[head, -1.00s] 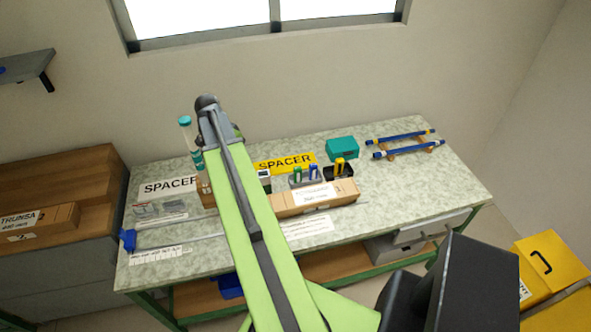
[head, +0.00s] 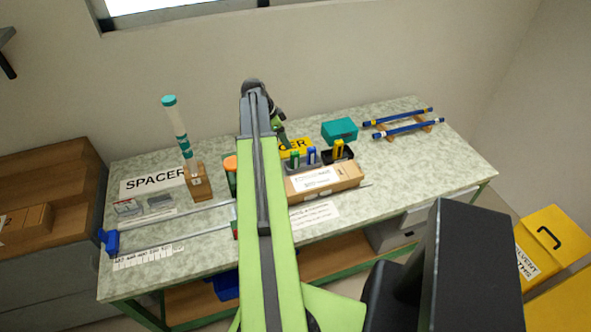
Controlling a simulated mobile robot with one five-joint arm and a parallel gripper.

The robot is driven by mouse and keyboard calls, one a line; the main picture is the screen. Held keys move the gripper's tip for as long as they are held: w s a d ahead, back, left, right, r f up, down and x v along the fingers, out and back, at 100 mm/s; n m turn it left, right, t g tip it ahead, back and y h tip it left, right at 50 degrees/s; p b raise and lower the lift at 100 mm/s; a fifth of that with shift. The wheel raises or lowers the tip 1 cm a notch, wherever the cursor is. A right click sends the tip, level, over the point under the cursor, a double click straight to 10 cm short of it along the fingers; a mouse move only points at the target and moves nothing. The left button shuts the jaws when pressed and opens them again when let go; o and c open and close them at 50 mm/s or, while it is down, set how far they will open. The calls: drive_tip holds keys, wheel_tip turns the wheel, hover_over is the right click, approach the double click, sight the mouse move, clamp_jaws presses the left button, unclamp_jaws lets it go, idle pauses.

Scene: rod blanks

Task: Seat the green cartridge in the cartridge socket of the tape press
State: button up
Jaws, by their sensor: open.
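The small green cartridge (head: 294,159) stands upright at the left of a dark holder on the bench, beside a blue cartridge (head: 311,156). My gripper (head: 282,139) is at the end of my arm, above and just behind the green cartridge; it is open and looks empty. Its fingertips are small and partly hidden by the arm. I cannot make out the tape press or its cartridge socket for certain. An orange-topped item (head: 230,163) is half hidden behind my arm.
A yellow cartridge (head: 339,149) stands in a black holder to the right. A cardboard box (head: 325,181) lies in front of the holders. A teal box (head: 340,130) and blue rods (head: 405,128) lie further right. A tall tube (head: 180,140) stands in a wooden block at left.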

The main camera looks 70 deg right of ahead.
sight(294, 153)
drive_tip(key=b+x, duration=0.4)
drive_tip(key=x, duration=0.2)
drive_tip(key=shift+f, duration=0.1)
drive_tip(key=b+x, duration=0.5)
drive_tip(key=shift+d+f, duration=0.15)
drive_tip(key=shift+d, duration=0.1)
clamp_jaws()
